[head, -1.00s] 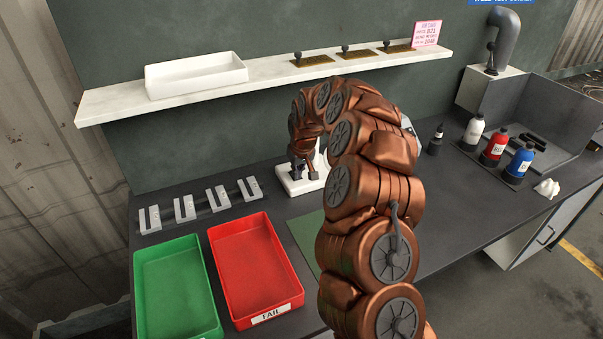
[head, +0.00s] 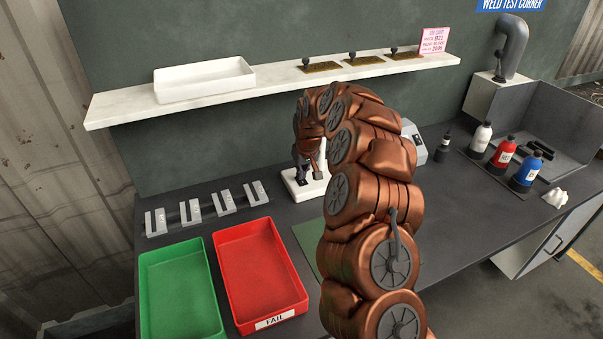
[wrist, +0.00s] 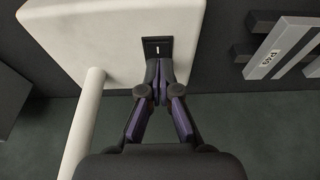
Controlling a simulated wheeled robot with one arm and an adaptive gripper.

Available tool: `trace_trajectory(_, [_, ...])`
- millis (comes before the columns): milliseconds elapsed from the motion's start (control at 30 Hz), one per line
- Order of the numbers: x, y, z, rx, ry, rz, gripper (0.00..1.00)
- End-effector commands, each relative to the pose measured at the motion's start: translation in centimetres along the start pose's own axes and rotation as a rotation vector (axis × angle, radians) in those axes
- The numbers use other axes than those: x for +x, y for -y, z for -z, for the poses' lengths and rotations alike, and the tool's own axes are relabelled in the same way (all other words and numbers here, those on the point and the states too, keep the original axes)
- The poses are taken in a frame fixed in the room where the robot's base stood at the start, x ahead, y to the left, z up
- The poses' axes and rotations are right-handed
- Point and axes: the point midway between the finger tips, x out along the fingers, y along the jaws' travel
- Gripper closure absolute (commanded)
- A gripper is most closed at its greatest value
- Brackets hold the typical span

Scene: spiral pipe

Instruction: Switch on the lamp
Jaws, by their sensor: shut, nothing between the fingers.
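The lamp's white base (head: 293,190) stands on the dark bench behind my arm in the head view. In the wrist view the base (wrist: 75,35) fills the upper left, with a pale post (wrist: 84,125) at its lower left. A small black switch (wrist: 157,47) with a light mark is set near the base's edge. My gripper (wrist: 159,66) is shut and empty, its fingertips right at the switch; I cannot tell whether they touch it. In the head view my gripper (head: 306,174) points down over the base. My arm hides most of the lamp, and its light is not visible.
Grey slotted blocks (head: 192,210) stand left of the lamp. A green tray (head: 180,290) and a red FAIL tray (head: 262,275) lie in front. A white shelf (head: 120,112) runs above. Several bottles (head: 502,154) stand at the right. The right-centre bench is clear.

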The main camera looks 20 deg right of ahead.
Motion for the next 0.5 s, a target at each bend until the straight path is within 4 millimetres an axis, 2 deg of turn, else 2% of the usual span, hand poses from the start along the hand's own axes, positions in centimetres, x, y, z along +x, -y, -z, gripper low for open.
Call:
trace_trajectory(267, [-2.5,-0.1,0.1,0.002,-0.004,-0.001,1.00])
trace_trajectory(500, [-7.0,-0.1,0.1,0.001,-0.004,-0.002,1.00])
